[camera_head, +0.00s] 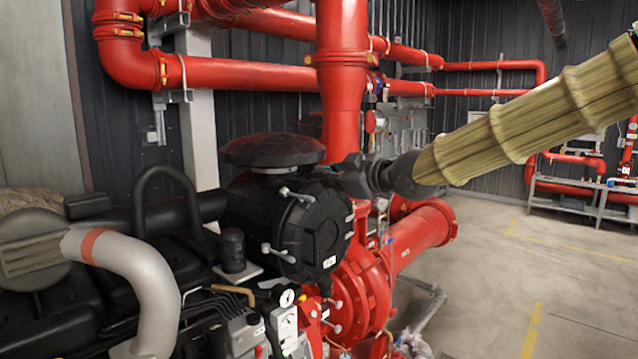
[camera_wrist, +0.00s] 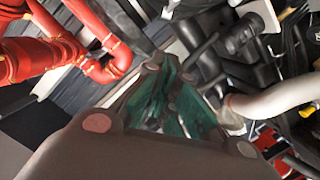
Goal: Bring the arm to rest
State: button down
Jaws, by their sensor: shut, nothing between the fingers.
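My arm, in a tan ribbed sleeve, reaches in from the right of the head view. My dark gripper (camera_head: 335,174) ends near the black engine housing (camera_head: 298,228), in front of the upright red pipe (camera_head: 342,70). I cannot tell whether it touches the housing. In the wrist view my gripper (camera_wrist: 172,75) shows large, with green inner surfaces on its linkage. It is shut and holds nothing.
A silver exhaust pipe (camera_head: 138,275) with a red band curves at the lower left. The red pump casing (camera_head: 365,290) stands below my gripper. More red pipes (camera_head: 240,75) run along the dark wall. The concrete floor (camera_head: 510,270) at the right is open.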

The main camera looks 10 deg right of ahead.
notch_tip(320, 180, down, 26)
jog(key=s+m+g+h+b, duration=0.1)
jog(key=m+g+h, duration=0.1)
jog(key=m+g, duration=0.15)
jog(key=s+f+m+g+h, duration=0.15)
jog(key=s+f, duration=0.25)
jog(key=f, duration=0.7)
jog(key=s+f+m+g, duration=0.1)
jog(key=s+f+m, duration=0.3)
jog(key=f, duration=0.8)
jog(key=s+d+f+m+g+h+b, duration=0.1)
jog(key=s+d+f+g, duration=0.1)
jog(key=s+f, duration=0.8)
jog(key=s+d+f+m+g+h+b, duration=0.1)
jog(key=s+f+g+h, duration=0.1)
jog(key=s+f, duration=0.8)
jog(key=s+d+f+m+g, duration=0.1)
jog(key=s+f, duration=0.2)
jog(key=s, duration=0.4)
jog(key=s+d+f+m+g+h, duration=0.1)
jog(key=s+d+f, duration=0.1)
jog(key=s, duration=0.5)
jog(key=s+d+f+g+h, duration=0.1)
jog(key=s+d+f, duration=0.1)
jog(key=s+f, duration=0.3)
jog(key=shift+s+d+m+b, duration=0.25)
jog(key=shift+s+m+b, duration=0.2)
jog(key=shift+s, duration=0.65)
